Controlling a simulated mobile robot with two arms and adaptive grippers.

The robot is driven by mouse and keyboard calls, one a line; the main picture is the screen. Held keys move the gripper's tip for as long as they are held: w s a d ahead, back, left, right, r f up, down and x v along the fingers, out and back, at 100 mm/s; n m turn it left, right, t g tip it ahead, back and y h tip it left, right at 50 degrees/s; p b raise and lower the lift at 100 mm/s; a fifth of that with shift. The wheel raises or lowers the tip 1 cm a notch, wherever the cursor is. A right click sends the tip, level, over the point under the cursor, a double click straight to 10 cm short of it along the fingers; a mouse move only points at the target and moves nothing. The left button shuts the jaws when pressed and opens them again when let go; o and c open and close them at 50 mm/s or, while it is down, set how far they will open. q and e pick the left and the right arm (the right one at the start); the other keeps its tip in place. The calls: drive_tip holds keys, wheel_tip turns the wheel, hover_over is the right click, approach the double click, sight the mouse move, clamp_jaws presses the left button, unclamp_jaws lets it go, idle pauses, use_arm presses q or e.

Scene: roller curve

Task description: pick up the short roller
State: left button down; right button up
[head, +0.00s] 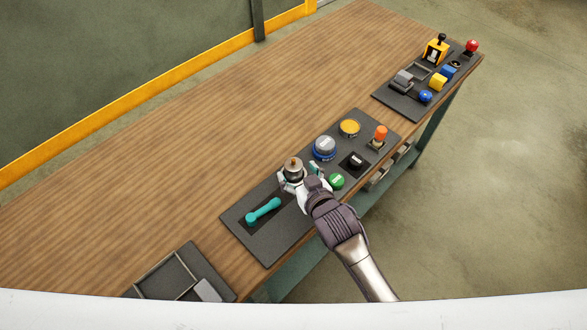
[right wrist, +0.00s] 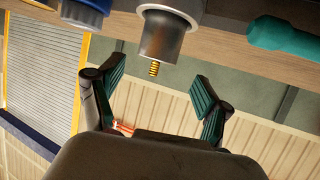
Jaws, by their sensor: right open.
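A short grey metal cylinder with a brass pin on its end, which looks like the short roller (head: 293,167), stands upright on the dark panel (head: 262,243) on the wooden bench. My right gripper (head: 301,175) is open and close beside it, on its near right side. In the right wrist view the picture is upside down, and the roller (right wrist: 166,33) lines up between the fingertips of the open gripper (right wrist: 159,70), seemingly just beyond them. Nothing shows between the fingers except background. My left gripper is not in view.
A teal handle (head: 263,210) lies left of the roller. A blue-grey knob (head: 325,147), yellow knob (head: 349,127), green button (head: 337,181) and orange-topped switch (head: 380,135) are nearby. A dark tray (head: 206,263) is at lower left. The bench's left side (head: 190,160) is clear.

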sight(294, 166)
drive_tip(key=shift+d+p+x, duration=0.15)
drive_tip(key=shift+p+x, duration=0.2)
drive_tip(key=shift+x, duration=0.95)
drive_tip(key=shift+d+p+x, duration=0.15)
drive_tip(key=shift+p+x, duration=0.2)
drive_tip(key=shift+x, duration=0.95)
drive_tip(key=shift+f, duration=0.2)
drive_tip(key=shift+c, duration=0.3)
drive_tip(key=shift+c, duration=1.2)
clamp_jaws()
drive_tip(key=shift+r, duration=0.1)
